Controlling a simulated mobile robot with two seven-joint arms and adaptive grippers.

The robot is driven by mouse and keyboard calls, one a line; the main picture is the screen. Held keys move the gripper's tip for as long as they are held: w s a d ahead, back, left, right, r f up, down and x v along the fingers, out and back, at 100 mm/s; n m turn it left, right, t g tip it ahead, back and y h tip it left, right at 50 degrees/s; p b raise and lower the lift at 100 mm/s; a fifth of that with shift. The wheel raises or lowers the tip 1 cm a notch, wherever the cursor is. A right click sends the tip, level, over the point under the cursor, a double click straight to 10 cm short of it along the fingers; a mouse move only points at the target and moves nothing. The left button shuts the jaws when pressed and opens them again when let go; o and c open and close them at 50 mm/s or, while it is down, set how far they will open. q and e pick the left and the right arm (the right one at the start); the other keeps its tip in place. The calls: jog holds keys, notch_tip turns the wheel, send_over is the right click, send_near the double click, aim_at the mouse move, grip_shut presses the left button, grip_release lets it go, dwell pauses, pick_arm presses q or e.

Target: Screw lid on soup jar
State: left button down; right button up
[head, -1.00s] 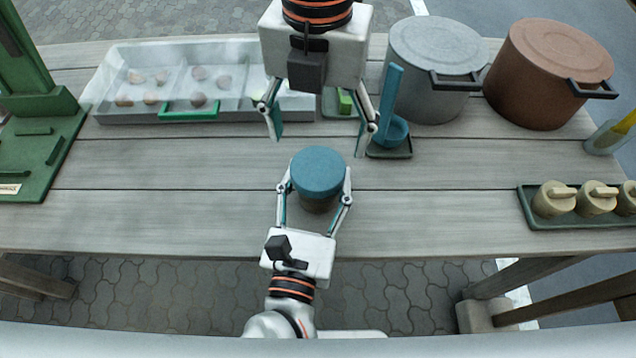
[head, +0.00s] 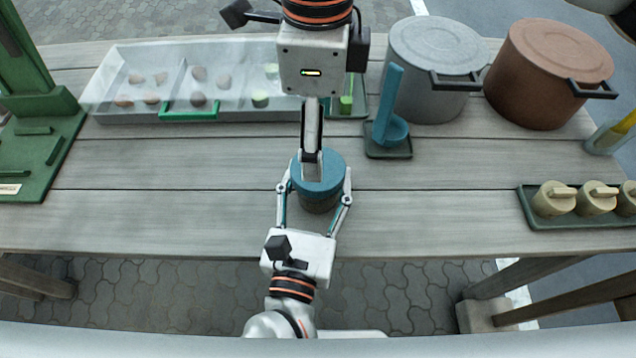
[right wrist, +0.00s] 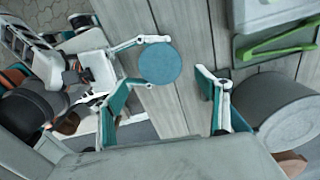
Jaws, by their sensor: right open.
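The soup jar (head: 318,205) stands upright near the table's front edge, its body brownish. The round teal lid (head: 332,172) sits on top of it; how tightly cannot be told. The lid also shows in the right wrist view (right wrist: 160,63). My left gripper (head: 316,188) comes from the front edge with one finger against each side of the jar. My right gripper (head: 312,165) points down over the lid, its fingers lined up one behind the other in the head view. In the right wrist view its fingers (right wrist: 165,103) are spread wide with nothing between them.
A divided tray (head: 140,118) with several small round pieces lies at the back left. Grey (head: 436,60) and brown (head: 550,70) pots stand at the back right. A blue utensil on a stand (head: 392,120) is nearer. A green tray (head: 560,222) with lidded pots is at right.

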jog(key=shift+n, duration=0.7)
jog(key=shift+f, duration=0.1)
jog(key=shift+f, duration=3.95)
jog(key=c, duration=1.2)
